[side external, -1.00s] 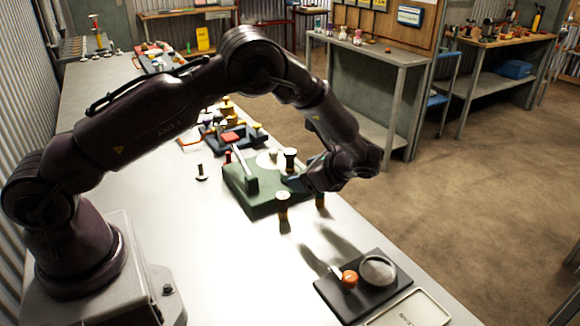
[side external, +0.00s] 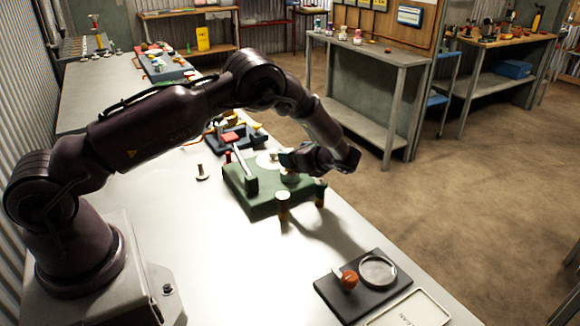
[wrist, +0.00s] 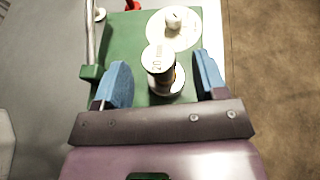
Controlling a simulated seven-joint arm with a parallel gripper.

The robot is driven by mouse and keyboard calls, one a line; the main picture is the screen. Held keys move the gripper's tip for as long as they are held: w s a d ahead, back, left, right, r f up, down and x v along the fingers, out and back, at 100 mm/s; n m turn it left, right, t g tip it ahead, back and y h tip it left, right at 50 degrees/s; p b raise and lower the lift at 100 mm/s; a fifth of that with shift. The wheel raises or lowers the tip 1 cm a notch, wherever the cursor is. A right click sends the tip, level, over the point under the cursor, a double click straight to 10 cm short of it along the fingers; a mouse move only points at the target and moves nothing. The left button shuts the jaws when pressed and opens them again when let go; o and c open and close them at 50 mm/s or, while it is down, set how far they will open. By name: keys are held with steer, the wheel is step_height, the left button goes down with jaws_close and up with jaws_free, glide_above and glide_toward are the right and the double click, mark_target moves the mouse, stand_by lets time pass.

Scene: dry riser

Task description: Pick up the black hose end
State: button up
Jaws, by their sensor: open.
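A short dark cylinder with a pale, lettered top (wrist: 161,80), which looks like the black hose end, stands upright on the green base (side external: 262,205). In the wrist view it lies between my gripper's two blue fingers, with a gap on each side. My gripper (wrist: 162,72) is open and empty, pointing down over it. In the side view my gripper (side external: 290,165) is above the right part of the green base and mostly hides the cylinder. The green base (wrist: 132,32) also shows in the wrist view.
A white disc with a knob (wrist: 187,33) lies just beyond the cylinder. A lever (side external: 243,165) rises at the base's left. A black tray (side external: 335,290) with an orange knob and ring sits at front right.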

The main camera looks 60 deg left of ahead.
steer(key=x, duration=0.4)
steer(key=shift+s+a+f, duration=0.1)
steer(key=shift+a+f, duration=0.05)
steer(key=shift+a, duration=0.15)
steer(key=c, duration=1.2)
